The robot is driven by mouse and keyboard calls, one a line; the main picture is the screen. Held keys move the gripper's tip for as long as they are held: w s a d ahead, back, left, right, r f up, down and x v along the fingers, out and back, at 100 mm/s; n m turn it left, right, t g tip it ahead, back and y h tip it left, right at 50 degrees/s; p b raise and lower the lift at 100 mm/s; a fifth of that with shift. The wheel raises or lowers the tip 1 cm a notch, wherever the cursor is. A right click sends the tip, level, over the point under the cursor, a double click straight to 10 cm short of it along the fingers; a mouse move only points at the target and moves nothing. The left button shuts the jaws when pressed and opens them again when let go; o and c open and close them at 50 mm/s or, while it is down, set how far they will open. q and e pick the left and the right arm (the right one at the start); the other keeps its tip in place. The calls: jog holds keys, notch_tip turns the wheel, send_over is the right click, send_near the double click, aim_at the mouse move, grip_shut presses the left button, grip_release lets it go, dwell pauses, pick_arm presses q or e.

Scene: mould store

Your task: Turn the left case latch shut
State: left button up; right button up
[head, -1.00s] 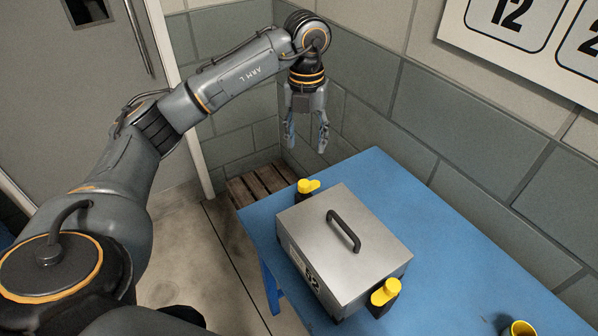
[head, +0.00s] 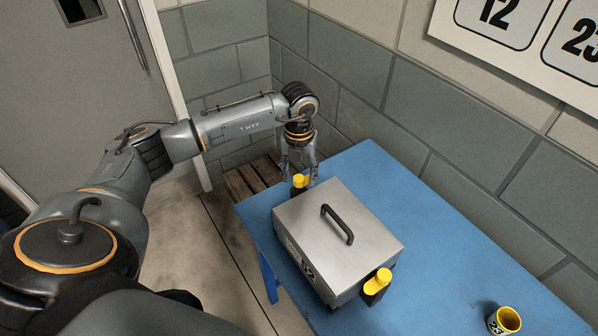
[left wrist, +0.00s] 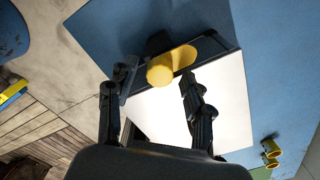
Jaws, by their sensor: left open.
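A silver metal case (head: 330,228) with a dark handle on its lid stands on the blue table (head: 440,225). The left case latch (head: 299,181) has a yellow knob on a black block at the case's far left end. In the left wrist view the yellow latch (left wrist: 172,64) lies between and just beyond my fingers. My left gripper (head: 300,170) is open, pointing down around the latch; it also shows in the left wrist view (left wrist: 152,92). Contact with the knob cannot be told. The other yellow latch (head: 379,281) is at the case's near right end. My right gripper is not in view.
A yellow cup (head: 504,320) stands at the table's near right. A wooden pallet (head: 252,178) lies on the floor behind the table's left end. A block wall (head: 440,110) runs along the back. The table right of the case is mostly clear.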

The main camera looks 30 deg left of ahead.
pick_arm(q)
jog(key=shift+f, duration=0.1)
grip_shut()
